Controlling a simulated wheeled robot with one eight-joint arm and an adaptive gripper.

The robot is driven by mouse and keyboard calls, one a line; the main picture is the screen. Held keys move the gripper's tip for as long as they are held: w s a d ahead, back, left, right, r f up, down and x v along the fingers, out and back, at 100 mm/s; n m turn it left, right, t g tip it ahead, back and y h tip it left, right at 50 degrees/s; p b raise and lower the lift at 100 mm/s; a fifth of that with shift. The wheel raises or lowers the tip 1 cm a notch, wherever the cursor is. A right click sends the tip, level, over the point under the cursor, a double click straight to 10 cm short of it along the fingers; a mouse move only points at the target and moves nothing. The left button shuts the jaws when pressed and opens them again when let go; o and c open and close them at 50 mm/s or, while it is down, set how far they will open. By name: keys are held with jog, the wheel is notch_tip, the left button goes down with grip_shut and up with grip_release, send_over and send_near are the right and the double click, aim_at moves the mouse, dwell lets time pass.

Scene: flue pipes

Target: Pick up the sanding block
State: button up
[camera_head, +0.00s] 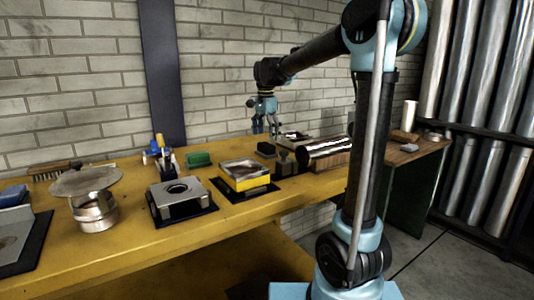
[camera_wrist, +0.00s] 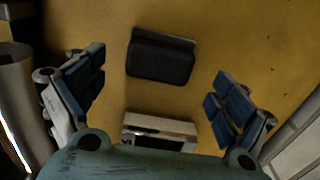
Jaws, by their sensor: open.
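A dark, rounded block (camera_wrist: 160,60) with a greyish edge, which looks like the sanding block, lies on the yellow bench in the wrist view. It is ahead of my gripper (camera_wrist: 160,100), roughly centred between the two spread fingers and apart from both. In the head view a dark block (camera_head: 266,149), seemingly the same one, sits on the bench below my gripper (camera_head: 265,122). My gripper is open and empty, above the bench near the brick wall. Nothing hides the block in the wrist view.
A pale-and-dark item (camera_wrist: 160,130) lies between the finger bases. A metal pipe (camera_head: 325,148) lies right of the block; a small dark fixture (camera_head: 285,161) is close in front. A yellow-sided box (camera_head: 246,181) and green block (camera_head: 199,159) stand left. The brick wall is behind.

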aim_at(266, 144)
jog(key=shift+w+f, duration=0.1)
jog(key=shift+f, duration=2.2)
jog(key=shift+c, duration=0.3)
jog(key=shift+d, duration=0.1)
jog(key=c, duration=1.2)
